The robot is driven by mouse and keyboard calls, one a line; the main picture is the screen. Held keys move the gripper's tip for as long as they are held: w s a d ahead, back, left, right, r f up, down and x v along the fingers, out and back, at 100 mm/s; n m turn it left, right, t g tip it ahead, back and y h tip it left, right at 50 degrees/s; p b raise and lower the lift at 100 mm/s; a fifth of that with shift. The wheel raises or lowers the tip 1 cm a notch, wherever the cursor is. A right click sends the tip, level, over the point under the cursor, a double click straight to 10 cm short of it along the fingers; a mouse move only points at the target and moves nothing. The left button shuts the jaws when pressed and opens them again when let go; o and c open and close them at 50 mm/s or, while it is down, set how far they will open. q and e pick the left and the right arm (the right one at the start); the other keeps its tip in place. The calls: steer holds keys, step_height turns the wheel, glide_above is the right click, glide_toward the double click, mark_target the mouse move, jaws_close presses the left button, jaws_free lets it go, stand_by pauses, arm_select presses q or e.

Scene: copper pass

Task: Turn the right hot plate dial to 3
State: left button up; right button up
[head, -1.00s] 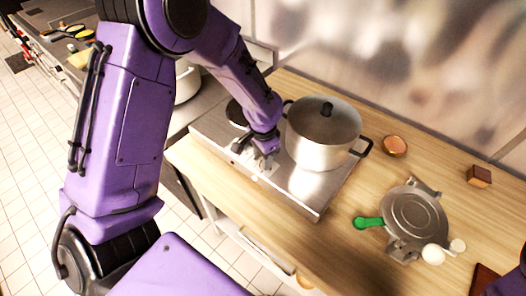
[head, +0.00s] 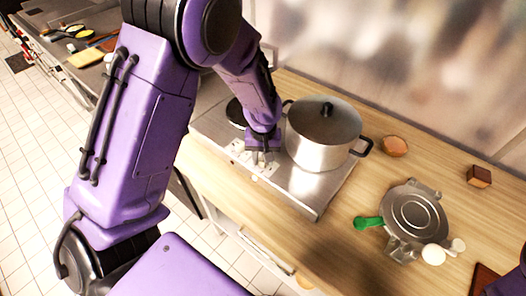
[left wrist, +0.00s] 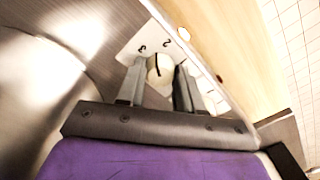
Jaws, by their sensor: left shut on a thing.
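The steel hot plate (head: 312,198) sits on the wooden counter, with a white dial panel along its front edge. My left gripper (head: 262,168) reaches down to this panel from above. In the left wrist view, the pale round dial (left wrist: 157,68) with a dark pointer line sits between the two fingers of my left gripper (left wrist: 160,85), which is shut on it. The figures 3 and 2 show on the white panel (left wrist: 135,50) beyond the dial. Part of the panel is hidden behind the fingers. My right gripper is not in view.
A lidded steel pot (head: 318,150) stands on the hot plate's right side, close to my left gripper.

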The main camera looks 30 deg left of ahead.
arm_select(q)
steer(key=n, duration=0.6)
stand_by(0.6)
steer(key=o, duration=1)
steer(key=shift+o, duration=0.2)
step_height(320, 180, up, 10)
steer(key=b, duration=0.1)
steer(key=shift+r, duration=0.25)
